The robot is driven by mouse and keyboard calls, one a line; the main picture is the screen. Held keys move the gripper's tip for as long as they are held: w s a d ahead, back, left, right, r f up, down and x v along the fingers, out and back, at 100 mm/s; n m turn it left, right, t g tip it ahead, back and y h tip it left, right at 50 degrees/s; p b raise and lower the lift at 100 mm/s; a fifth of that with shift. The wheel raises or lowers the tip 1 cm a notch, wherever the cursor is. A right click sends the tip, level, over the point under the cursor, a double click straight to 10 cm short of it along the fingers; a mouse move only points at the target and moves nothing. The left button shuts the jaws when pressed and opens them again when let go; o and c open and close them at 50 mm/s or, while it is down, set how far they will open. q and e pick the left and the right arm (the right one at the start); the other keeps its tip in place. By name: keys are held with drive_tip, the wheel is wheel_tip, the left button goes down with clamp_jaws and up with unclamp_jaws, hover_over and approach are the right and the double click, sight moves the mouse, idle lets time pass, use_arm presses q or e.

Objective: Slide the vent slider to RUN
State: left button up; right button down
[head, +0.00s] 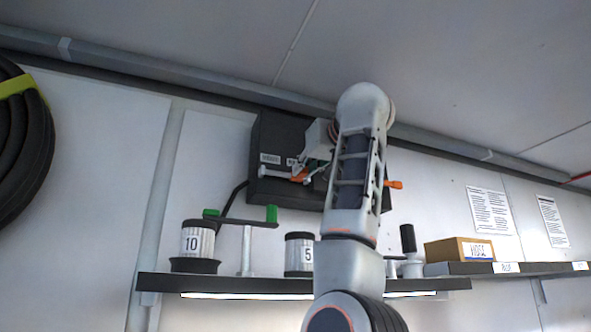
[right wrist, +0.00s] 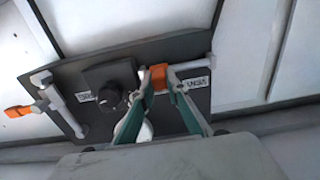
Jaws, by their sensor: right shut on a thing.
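A dark wall unit (head: 268,148) hangs above the shelf, largely hidden by my right arm in the head view. My right gripper (right wrist: 159,79) is shut on an orange tab (right wrist: 159,72) on the unit's face, with one finger on each side. The tab also shows in the head view (head: 299,177), at the end of a grey bar. I take this tab for the vent slider's handle. In the wrist view a label lies beside it, too blurred to read surely. My left gripper is not in view.
A second orange-tipped handle (head: 394,184) sticks out at the unit's right; a dark round knob (right wrist: 109,98) sits on its face.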

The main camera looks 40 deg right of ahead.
drive_tip(key=c, duration=2)
unclamp_jaws()
drive_tip(key=shift+s+d+r, duration=0.1)
drive_tip(key=shift+d, duration=0.1)
drive_tip(key=shift+o, duration=0.2)
drive_tip(key=shift+d, duration=0.1)
drive_tip(key=shift+s+a, duration=0.15)
drive_tip(key=shift+a, duration=0.05)
drive_tip(key=v, duration=1.1)
drive_tip(key=shift+s, duration=0.4)
